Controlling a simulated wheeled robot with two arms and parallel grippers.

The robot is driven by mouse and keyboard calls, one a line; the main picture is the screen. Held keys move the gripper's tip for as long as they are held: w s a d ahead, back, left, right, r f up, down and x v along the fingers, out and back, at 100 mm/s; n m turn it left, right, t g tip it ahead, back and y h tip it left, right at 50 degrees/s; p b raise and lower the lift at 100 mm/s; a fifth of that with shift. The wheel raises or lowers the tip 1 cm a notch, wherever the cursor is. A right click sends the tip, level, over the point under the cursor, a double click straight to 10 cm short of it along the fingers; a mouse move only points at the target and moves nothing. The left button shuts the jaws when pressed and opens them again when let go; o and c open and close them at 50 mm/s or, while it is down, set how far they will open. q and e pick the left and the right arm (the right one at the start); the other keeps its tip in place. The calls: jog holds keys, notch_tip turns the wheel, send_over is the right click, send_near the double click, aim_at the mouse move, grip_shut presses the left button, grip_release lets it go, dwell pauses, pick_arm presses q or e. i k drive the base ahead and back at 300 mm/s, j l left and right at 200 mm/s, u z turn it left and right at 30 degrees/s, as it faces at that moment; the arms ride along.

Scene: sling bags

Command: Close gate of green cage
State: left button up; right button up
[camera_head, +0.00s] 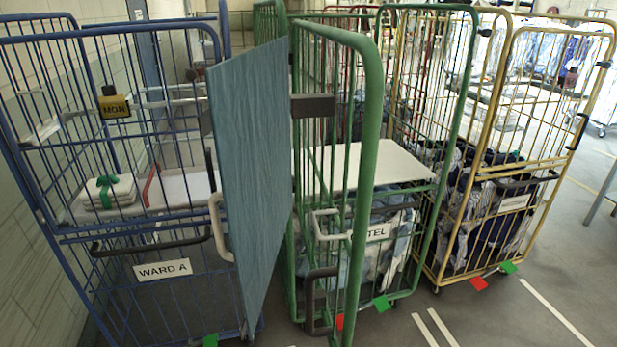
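The green cage (466,75) stands in the middle, between a blue cage and a yellow one. Its tall barred gate (371,130) sticks out toward me, swung open and seen nearly edge-on. The gate carries a dark block (313,105) high up, a pale handle (330,225) at mid-height and a dark handle (318,300) low down. A white shelf (390,165) shows inside the cage, with cloth bundles (395,240) below. A label ending in "TEL" (378,232) is partly hidden by the gate. Neither of my grippers is in view.
A tall blue-grey panel (250,150) stands just left of the gate. The yellow cage (510,90) stands at right. Bare floor (500,315) lies at front right.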

aim_at(324, 105)
jog(key=k+j, duration=0.2)
jog(key=j, duration=0.15)
jog(key=k+j+z, duration=0.1)
jog(key=j, duration=0.3)
jog(key=k+j, duration=0.25)
jog(key=j+z, duration=0.05)
jog(key=j, duration=0.05)
